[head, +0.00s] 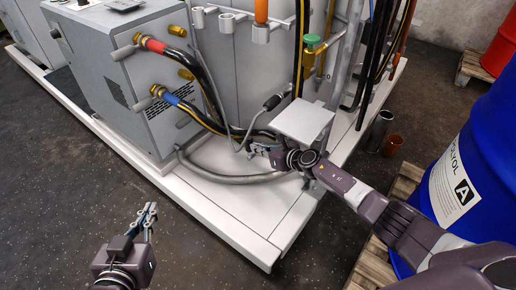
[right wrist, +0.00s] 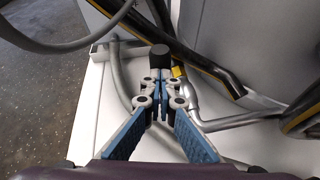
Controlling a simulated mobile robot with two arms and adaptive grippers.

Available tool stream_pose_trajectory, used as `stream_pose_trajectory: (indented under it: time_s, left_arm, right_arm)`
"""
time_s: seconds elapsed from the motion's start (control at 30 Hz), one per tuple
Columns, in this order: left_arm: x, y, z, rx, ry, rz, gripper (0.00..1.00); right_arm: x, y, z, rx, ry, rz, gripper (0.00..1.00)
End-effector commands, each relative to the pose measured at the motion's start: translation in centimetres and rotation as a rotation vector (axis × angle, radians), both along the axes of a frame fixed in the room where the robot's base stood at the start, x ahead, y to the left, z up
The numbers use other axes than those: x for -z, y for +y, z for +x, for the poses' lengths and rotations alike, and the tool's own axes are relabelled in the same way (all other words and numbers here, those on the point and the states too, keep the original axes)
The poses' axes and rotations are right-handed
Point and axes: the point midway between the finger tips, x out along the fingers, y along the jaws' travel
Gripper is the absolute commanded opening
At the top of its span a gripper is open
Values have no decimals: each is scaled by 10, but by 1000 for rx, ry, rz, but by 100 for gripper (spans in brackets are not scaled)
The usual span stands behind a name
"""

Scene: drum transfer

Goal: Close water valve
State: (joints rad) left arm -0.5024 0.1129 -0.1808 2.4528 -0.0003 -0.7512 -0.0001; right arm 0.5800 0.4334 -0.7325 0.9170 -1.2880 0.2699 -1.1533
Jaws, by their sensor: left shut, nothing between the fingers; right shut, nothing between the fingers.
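My right gripper (head: 254,149) is shut and empty, low beside the grey machine above the white base. In the right wrist view its fingertips (right wrist: 160,84) are together, just short of a dark round knob or handle end (right wrist: 160,58); I cannot tell whether they touch it. In the head view a lever with a black grip (head: 272,102) slants up behind the right gripper. A green-topped brass fitting (head: 312,41) stands on a pipe further up. I cannot tell for certain which is the water valve. My left gripper (head: 149,212) is shut and empty over the dark floor.
Black hoses with red (head: 152,44) and blue (head: 170,98) bands leave the grey cabinet (head: 150,100). A grey hose (head: 230,179) curves under the right gripper. A square light plate (head: 302,121) is close beside it. A blue drum (head: 485,160) stands right on a pallet.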

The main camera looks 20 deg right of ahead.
Motion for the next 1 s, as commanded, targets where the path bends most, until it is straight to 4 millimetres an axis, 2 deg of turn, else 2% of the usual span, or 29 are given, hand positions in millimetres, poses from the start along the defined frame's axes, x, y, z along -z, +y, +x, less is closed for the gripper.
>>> stream_pose_trajectory:
  time_s: [0.57,1.0]
  left_arm:
    - [0,1,0,-1,-1,1,0]
    - [0,0,0,0,-1,0,0]
  right_arm:
    - [-7,-2,-1,1,-9,0,0]
    - [-29,-29,-48,-3,-8,-8,0]
